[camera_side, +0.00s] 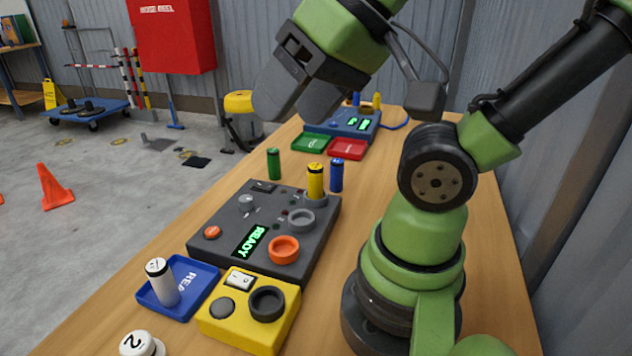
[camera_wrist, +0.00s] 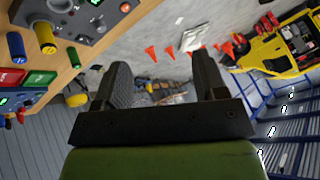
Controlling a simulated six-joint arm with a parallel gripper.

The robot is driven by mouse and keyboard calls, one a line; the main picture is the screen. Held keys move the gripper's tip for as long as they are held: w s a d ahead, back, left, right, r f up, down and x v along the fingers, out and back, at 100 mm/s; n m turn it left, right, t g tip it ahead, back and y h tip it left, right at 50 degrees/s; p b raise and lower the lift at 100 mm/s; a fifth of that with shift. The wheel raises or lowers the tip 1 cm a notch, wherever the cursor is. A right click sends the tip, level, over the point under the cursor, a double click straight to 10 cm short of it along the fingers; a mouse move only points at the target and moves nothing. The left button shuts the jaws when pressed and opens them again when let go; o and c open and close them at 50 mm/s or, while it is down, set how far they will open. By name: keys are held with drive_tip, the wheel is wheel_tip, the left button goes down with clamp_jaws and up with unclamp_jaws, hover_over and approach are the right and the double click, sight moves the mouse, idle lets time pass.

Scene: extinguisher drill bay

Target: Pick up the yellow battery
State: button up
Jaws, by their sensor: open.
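The yellow battery (camera_side: 315,181) stands upright in a grey ring at the far right corner of the dark control box (camera_side: 215,225). It also shows in the wrist view (camera_wrist: 45,38) at the upper left. A blue battery (camera_side: 336,175) stands right beside it, and a green battery (camera_side: 273,163) stands behind the box. My gripper (camera_side: 270,104) is open and empty, raised above and to the left of the yellow battery in the side view. In the wrist view my gripper (camera_wrist: 160,82) points out over the floor, away from the batteries.
A blue tray (camera_side: 203,307) holds a white battery (camera_side: 161,282). A yellow box (camera_side: 265,325) stands beside it. Green (camera_side: 310,143) and red trays (camera_side: 347,149) lie before a blue device (camera_side: 342,122) farther back. The table's left edge drops to the floor.

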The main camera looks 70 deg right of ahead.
drive_tip(key=m+g+h, duration=0.2)
drive_tip(key=m+g, duration=0.5)
drive_tip(key=m, duration=2.2)
hover_over(315, 181)
drive_tip(key=w+d, duration=0.1)
drive_tip(key=d, duration=0.1)
drive_tip(key=f, duration=1.4)
drive_tip(key=shift+w+a+f, duration=0.1)
drive_tip(key=shift+w+a, duration=0.05)
drive_tip(key=shift+a, duration=0.05)
drive_tip(key=shift+m, duration=0.4)
wheel_tip(315, 181, down, 4)
drive_tip(key=shift+d+f, duration=0.15)
drive_tip(key=shift+f, duration=0.1)
drive_tip(key=shift+s+f, duration=0.2)
drive_tip(key=shift+f, duration=1.3)
drive_tip(key=shift+s+f, duration=0.15)
drive_tip(key=shift+f, duration=1.35)
drive_tip(key=c, duration=1.1)
drive_tip(key=shift+o, duration=0.2)
